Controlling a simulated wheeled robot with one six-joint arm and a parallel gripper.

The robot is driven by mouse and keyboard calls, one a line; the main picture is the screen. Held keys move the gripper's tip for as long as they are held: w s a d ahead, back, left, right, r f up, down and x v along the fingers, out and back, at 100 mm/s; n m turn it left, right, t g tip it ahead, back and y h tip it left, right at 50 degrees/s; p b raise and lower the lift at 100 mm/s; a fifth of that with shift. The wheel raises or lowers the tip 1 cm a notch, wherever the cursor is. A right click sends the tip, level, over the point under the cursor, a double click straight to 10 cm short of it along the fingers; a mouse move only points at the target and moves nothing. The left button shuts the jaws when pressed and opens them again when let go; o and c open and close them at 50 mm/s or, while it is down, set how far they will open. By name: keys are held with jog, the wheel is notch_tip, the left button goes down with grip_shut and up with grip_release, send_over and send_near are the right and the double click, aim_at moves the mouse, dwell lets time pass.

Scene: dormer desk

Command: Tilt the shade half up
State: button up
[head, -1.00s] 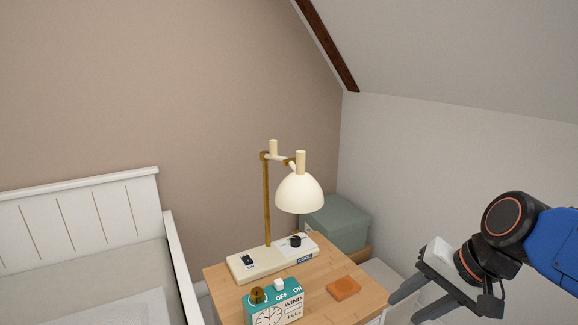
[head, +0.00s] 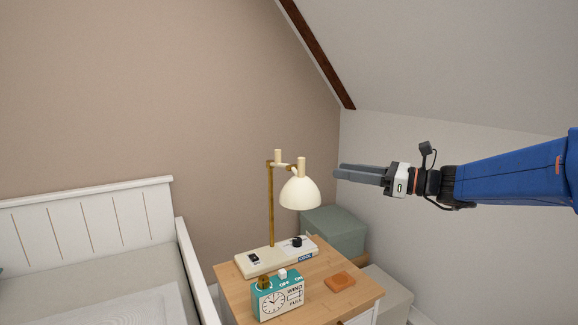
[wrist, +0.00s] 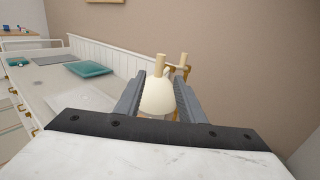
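The lamp's cream shade (head: 300,194) hangs from a brass and cream arm with its open side facing down. A short cream peg stands on its top. In the wrist view the shade (wrist: 157,98) appears between my finger pads. My gripper (head: 338,172) is open and empty, level with the upper part of the shade and just to its right in the head view. A small gap shows there between fingertips and shade. The gripper (wrist: 160,88) also shows wide apart in the wrist view.
The lamp base (head: 272,259) with switch and dial stands on a wooden nightstand (head: 330,306). A teal clock box (head: 280,299) and an orange coaster (head: 339,281) are in front. A grey-green box (head: 336,230) is behind; a white bed (head: 85,228) is left.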

aim_at(300, 178)
jog(key=x, duration=1.7)
jog(key=shift+w+a, duration=0.15)
jog(key=shift+a, duration=0.05)
grip_shut()
